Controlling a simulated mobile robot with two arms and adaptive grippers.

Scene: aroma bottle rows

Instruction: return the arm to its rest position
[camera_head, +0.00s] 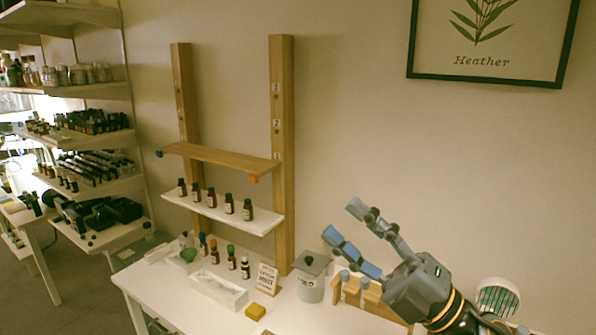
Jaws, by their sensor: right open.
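My right gripper (350,240) is open and empty. It is raised over the right part of the white table (180,315), its fingers pointing up and to the left. Its arm comes in from the lower right corner. It is in front of a wooden block holder (372,296), hiding part of it. My left gripper is not in view.
A wooden stand (284,150) carries an empty upper shelf (220,158) and a white lower shelf (228,216) with several dark bottles.

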